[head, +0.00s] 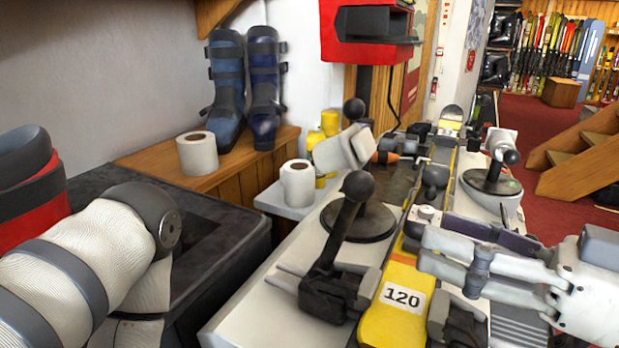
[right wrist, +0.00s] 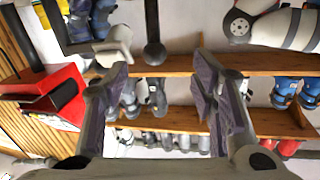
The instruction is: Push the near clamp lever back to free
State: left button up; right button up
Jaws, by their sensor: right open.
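The near clamp lever (head: 343,225) is a black bar with a ball knob. It stands up from the near clamp (head: 335,292), its knob leaning slightly right. A yellow ski (head: 390,318) with a "120" label lies beside that clamp. My right gripper (head: 424,252) comes in from the right over the ski, open, with its fingertips right of the lever and apart from it. In the right wrist view a black knob (right wrist: 154,53) on a bar shows beyond the open, empty fingers, probably this lever. My left arm shows at the left; its gripper is out of view.
A round black base with a white-headed far lever stands behind the near lever. White paper rolls (head: 297,182) stand to the left. A red machine (head: 370,35) hangs above the back. A dark bench top (head: 215,205) lies at the left.

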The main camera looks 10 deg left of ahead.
aim_at(374, 191)
jog(key=shift+t, duration=0.4)
jog(key=b+x, duration=0.1)
jog(key=x, duration=0.3)
jog(key=r+b+x, duration=0.1)
jog(key=x, duration=0.3)
jog(key=b+x, duration=0.1)
jog(key=x, duration=0.3)
jog(key=shift+w+r+b, duration=0.15)
jog(key=shift+w+b, duration=0.2)
jog(key=shift+w, duration=0.05)
pick_arm(q)
jog(key=s+f+g, duration=0.2)
jog(key=s+f, duration=0.2)
jog(key=s, duration=0.1)
jog(key=shift+a+f, duration=0.3)
jog(key=shift+a, duration=0.1)
pick_arm(e)
grip_shut()
